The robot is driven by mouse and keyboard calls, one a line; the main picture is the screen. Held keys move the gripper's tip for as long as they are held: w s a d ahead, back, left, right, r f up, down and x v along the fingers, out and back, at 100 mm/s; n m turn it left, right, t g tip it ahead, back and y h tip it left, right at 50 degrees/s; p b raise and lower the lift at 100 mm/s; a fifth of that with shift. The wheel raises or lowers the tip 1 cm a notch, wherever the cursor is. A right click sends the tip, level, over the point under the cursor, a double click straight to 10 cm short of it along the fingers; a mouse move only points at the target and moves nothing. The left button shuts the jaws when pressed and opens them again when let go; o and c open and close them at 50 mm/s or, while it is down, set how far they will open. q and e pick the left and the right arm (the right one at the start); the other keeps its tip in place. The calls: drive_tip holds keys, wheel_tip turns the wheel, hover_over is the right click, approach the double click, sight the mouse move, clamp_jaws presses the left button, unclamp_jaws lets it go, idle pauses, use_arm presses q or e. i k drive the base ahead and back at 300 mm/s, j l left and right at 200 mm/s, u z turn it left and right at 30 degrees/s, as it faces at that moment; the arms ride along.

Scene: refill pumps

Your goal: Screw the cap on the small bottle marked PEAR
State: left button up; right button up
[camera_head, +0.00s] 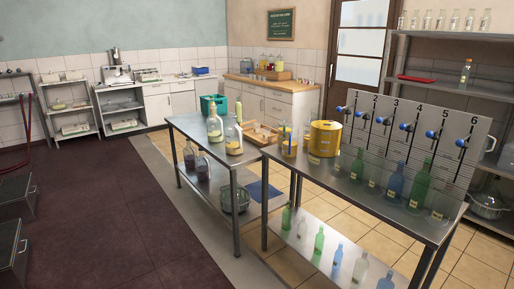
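Neither of my grippers shows in the head view. Labels are too small to read, so I cannot tell which bottle is marked PEAR, and I cannot make out a loose cap. Two clear bottles with yellowish contents, a left one (215,126) and a right one (233,138), stand upright on the left steel table (192,123). On the right steel table (330,183), a green bottle (418,188), a blue bottle (395,184) and other glass containers stand below a numbered panel (455,130) with blue-handled taps.
A yellow drum (325,138) stands on the right table. A shallow wooden tray (262,134) and a green crate (214,103) are near the left table's back. More bottles, including a green one (319,240), stand on a low shelf. The dark floor mat (110,200) is clear.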

sight(239, 106)
drive_tip(key=i+u, duration=0.3)
drive_tip(key=i, duration=1.65)
drive_tip(key=i+l, duration=0.1)
drive_tip(key=i, duration=0.6)
drive_tip(key=i+l, duration=0.1)
drive_tip(key=i, duration=0.6)
drive_tip(key=i+l, duration=0.1)
drive_tip(key=i, duration=0.6)
drive_tip(key=j+u, duration=1)
drive_tip(key=u, duration=0.2)
drive_tip(key=i+j+u, duration=0.4)
drive_tip(key=i+u, duration=0.25)
drive_tip(key=i+l+z, duration=0.1)
drive_tip(key=i+z, duration=0.25)
drive_tip(key=i, duration=0.2)
drive_tip(key=i+z, duration=0.35)
drive_tip(key=i, duration=0.2)
drive_tip(key=i+z, duration=0.1)
drive_tip(key=i, duration=1.55)
drive_tip(key=i+j+z, duration=0.1)
drive_tip(key=i, duration=1.6)
